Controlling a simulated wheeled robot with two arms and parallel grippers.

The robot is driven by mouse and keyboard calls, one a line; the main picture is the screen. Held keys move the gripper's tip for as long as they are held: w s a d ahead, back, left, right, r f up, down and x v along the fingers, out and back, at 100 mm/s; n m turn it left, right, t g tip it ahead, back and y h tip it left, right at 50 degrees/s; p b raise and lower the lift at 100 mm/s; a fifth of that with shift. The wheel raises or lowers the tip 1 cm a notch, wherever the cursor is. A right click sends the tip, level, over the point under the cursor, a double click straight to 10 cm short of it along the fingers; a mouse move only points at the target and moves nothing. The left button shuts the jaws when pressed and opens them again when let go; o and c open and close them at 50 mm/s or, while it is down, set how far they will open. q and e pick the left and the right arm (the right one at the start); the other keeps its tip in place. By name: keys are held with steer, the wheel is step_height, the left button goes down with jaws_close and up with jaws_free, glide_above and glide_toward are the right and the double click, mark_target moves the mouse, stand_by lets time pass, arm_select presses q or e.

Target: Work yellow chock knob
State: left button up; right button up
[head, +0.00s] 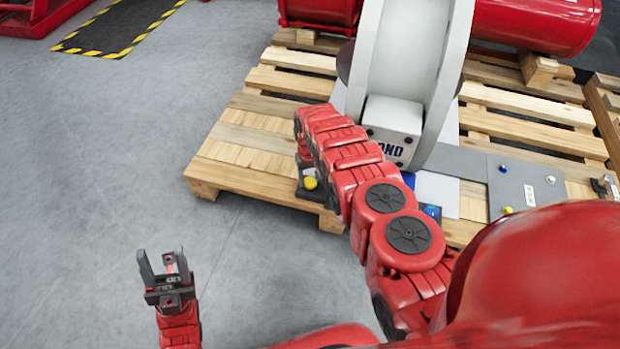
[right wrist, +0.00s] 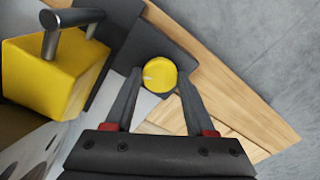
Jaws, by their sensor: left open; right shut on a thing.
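The yellow chock knob (right wrist: 159,74) is a round yellow cap on a dark plate, in the middle of the right wrist view. My right gripper (right wrist: 160,82) is shut on it, with one finger on each side. In the head view my right arm covers most of this spot; a small yellow part (head: 310,183) shows at the pallet's near edge, too small to identify surely. My left gripper (head: 164,264) is open and empty above the floor at the lower left.
A yellow block (right wrist: 45,75) with a metal bar stands left of the knob. The wooden pallet (head: 240,150) carries a large white-grey valve body (head: 400,60) and a grey plate (head: 520,180) with small knobs. Red tanks (head: 540,22) lie behind.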

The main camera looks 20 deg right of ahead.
jaws_close()
